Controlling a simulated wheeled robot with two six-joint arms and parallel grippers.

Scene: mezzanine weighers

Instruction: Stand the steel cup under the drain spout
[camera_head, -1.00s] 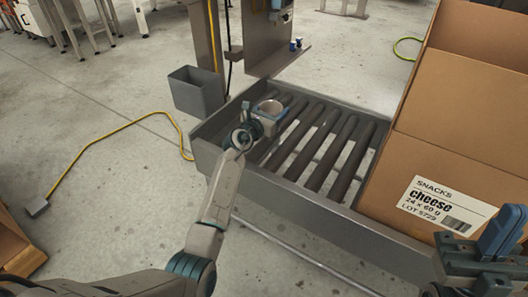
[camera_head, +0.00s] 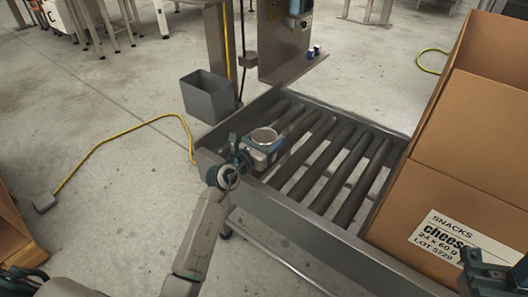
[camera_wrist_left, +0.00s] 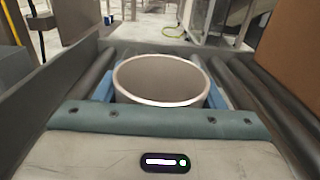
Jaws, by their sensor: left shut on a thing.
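The steel cup (camera_head: 264,136) is a round, open-topped grey vessel. It is upright over the near left end of the roller conveyor. My left gripper (camera_head: 262,147) is shut on it. In the left wrist view the cup (camera_wrist_left: 160,85) sits between the two blue fingers, its rim up and its inside looking empty. Whether its base touches the rollers is hidden. My right gripper (camera_head: 494,272) shows partly at the lower right corner, well apart from the cup; its jaws cannot be read. I cannot make out the drain spout for certain.
The roller conveyor (camera_head: 301,210) has raised steel side rails. A cheese carton (camera_head: 450,190) stands at its right end. A grey bin (camera_head: 208,98) and a steel stand (camera_head: 285,50) are behind. A yellow cable (camera_head: 110,143) lies on the floor at left.

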